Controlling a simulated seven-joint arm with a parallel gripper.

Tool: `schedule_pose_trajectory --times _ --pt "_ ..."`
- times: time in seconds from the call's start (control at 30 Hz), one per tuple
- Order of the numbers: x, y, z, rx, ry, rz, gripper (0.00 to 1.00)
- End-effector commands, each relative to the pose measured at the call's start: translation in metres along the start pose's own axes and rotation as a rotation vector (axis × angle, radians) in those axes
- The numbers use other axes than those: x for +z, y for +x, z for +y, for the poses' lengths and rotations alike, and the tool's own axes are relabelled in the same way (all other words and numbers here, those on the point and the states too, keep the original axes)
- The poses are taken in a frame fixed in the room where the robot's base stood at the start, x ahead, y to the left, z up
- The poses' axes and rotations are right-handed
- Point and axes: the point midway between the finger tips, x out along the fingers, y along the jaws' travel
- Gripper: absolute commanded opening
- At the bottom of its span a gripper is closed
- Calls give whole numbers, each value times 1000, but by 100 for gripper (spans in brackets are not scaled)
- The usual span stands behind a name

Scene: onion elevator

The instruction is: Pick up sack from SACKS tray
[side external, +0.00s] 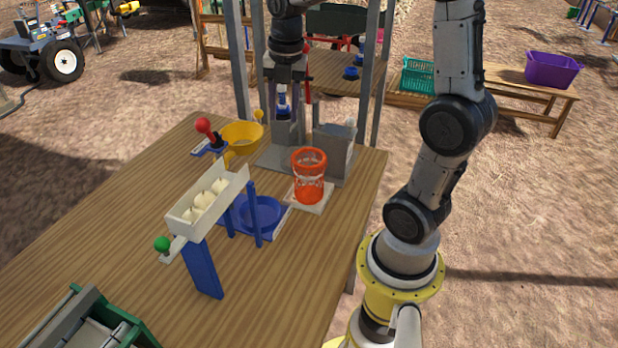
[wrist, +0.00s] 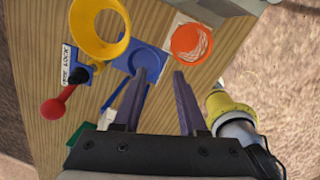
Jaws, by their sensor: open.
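An orange-red mesh sack (side external: 309,180) with a round open rim stands upright on a small pale tray (side external: 323,204) near the right edge of the table. No label on this tray can be read. In the wrist view the sack (wrist: 192,43) shows from above, on the pale tray (wrist: 176,20). My gripper (side external: 288,108) hangs over the back of the table, behind the sack and apart from it. In the wrist view my gripper (wrist: 160,74) has its fingers spread and nothing between them; the sack lies beyond the right fingertip.
A grey open box (side external: 334,150) stands just behind the sack. A blue round dish (side external: 256,214) and a raised white trough (side external: 207,200) with pale onions stand to its left. A yellow bowl (side external: 240,136) and red-knobbed lever (side external: 205,126) are farther back. The table's front is partly clear.

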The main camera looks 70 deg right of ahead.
Motion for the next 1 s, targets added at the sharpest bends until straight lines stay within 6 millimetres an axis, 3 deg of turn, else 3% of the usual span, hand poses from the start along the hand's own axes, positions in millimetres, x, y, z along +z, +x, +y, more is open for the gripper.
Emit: schedule_pose_trajectory --times 0.1,0.23,0.37,0.7,1.0 --pt "27 28 -9 -57 75 42 41" --pt "37 44 -21 -90 120 71 41" --pt "37 55 -25 -93 129 73 41" --pt "31 114 -29 -92 128 72 41" --pt "28 136 -30 -92 127 71 41"
